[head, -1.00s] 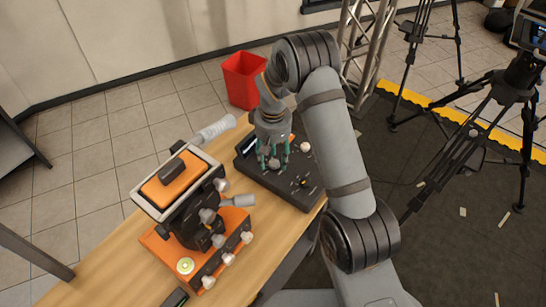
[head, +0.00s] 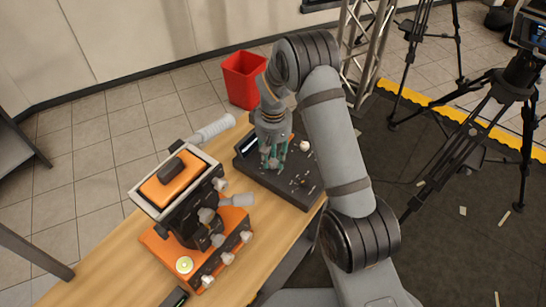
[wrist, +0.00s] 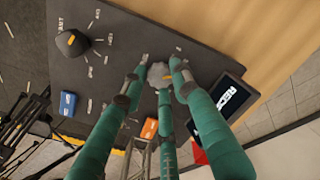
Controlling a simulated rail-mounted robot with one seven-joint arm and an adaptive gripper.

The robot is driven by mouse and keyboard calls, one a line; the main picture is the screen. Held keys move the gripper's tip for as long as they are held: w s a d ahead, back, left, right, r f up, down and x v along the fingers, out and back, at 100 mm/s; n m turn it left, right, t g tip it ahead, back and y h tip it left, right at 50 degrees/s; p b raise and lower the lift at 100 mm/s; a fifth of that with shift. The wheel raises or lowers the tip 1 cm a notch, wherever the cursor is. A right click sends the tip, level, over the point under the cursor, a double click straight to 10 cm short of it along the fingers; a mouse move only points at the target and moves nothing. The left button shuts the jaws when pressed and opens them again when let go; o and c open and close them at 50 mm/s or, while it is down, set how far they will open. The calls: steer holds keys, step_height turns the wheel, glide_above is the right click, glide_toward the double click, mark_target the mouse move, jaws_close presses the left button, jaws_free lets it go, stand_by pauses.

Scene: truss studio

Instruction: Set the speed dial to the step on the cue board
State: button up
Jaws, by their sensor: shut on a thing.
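A dark control console (head: 246,163) lies on the wooden table. My gripper (head: 272,163) points down over its near-left half. In the wrist view its green fingers (wrist: 159,78) are closed around a small pale grey dial (wrist: 159,70); they hide most of it, so I cannot read its setting. Pale marks surround it on the panel. A darker knob (wrist: 72,43) with an orange mark sits apart on the same panel, ringed by marks and small letters. A dark screen (wrist: 224,100) with partly visible pale lettering stands beside the dial. I cannot identify the cue board for certain.
An orange and black machine (head: 170,186) with several pale knobs stands left of the console. A blue block (wrist: 68,104) and an orange block (wrist: 150,128) show on the panel. A red bin (head: 243,80) stands behind the table. Tripods (head: 490,100) stand at the right.

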mark_target(273, 161)
steer(key=shift+w+a+f+m+b, duration=0.25)
steer(key=shift+m+b, duration=0.35)
steer(key=shift+b, duration=0.45)
steer(key=shift+w+r+m+b, duration=0.1)
steer(key=shift+m+b, duration=0.4)
steer(key=shift+d+r+m, duration=0.1)
steer(key=shift+r+m, duration=0.25)
steer(key=shift+m, duration=0.25)
steer(key=o, duration=0.9)
steer(key=shift+o, duration=1.1)
steer(key=shift+f, duration=0.15)
step_height(273, 161, up, 12)
steer(key=shift+s, duration=0.2)
